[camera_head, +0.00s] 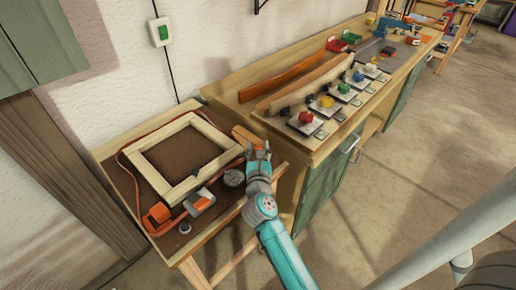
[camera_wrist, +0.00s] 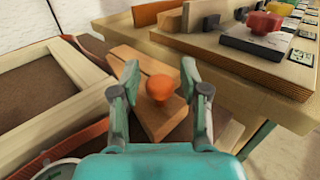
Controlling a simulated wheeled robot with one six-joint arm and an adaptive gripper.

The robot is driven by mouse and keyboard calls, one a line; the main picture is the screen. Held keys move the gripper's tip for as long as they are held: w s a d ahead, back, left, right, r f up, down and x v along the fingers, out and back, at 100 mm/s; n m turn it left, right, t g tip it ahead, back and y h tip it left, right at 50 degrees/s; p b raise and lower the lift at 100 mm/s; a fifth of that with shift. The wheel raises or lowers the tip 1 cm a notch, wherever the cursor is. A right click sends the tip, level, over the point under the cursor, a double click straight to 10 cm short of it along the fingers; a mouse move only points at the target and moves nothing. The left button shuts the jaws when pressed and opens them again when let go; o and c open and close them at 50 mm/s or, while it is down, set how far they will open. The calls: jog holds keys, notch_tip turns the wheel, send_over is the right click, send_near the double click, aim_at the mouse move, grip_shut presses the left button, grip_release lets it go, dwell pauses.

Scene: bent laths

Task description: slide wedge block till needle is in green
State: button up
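The wooden wedge block (camera_wrist: 130,62) lies beside the corner of the pale wooden frame (camera_wrist: 45,85) in the wrist view. An orange ball knob (camera_wrist: 160,88) stands on it. My gripper (camera_wrist: 160,76) is open, with one finger on each side of the knob and gaps showing. In the head view my gripper (camera_head: 258,150) covers part of the wedge block (camera_head: 243,134). The round gauge (camera_head: 234,178) sits at the frame's near right side; its needle and green zone are too small to read. In the wrist view only part of its rim shows at lower left.
A red strap (camera_head: 127,163) runs around the frame to an orange ratchet (camera_head: 158,214) on the small table. The higher workbench (camera_head: 330,150) at right carries bent laths (camera_head: 283,76) and several knobbed blocks. Its edge stands close to my gripper.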

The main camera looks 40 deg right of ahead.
grip_shut()
jog(key=shift+w, duration=1.4)
jog(key=shift+o, duration=1.7)
grip_release()
jog(key=shift+a, duration=0.1)
jog(key=v, duration=1.2)
